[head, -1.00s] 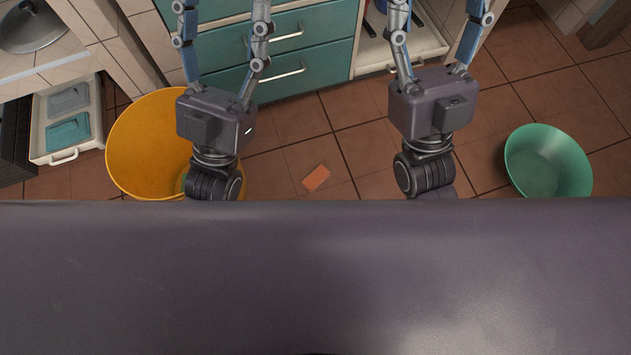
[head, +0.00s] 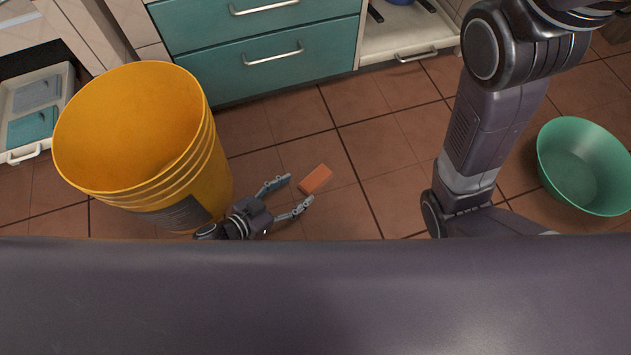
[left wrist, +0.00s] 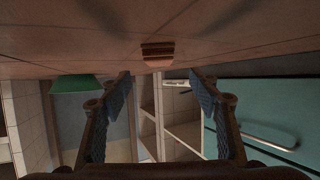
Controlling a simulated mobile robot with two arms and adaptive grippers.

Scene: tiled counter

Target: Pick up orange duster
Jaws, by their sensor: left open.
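The orange duster (head: 316,179) is a small flat orange block lying on the tiled floor in the head view. My left gripper (head: 291,194) is open and low near the floor, its two fingers pointing at the duster from the left. The duster is just past the fingertips and not held. In the left wrist view the duster (left wrist: 158,51) shows ahead, near the middle between the open fingers (left wrist: 160,80). My right arm shows at the right of the head view, but its gripper is out of view.
A yellow bucket (head: 135,125) stands close left of my left gripper. A green basin (head: 585,165) sits on the floor at right. Teal drawers (head: 265,50) stand behind. The tiled floor around the duster is clear.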

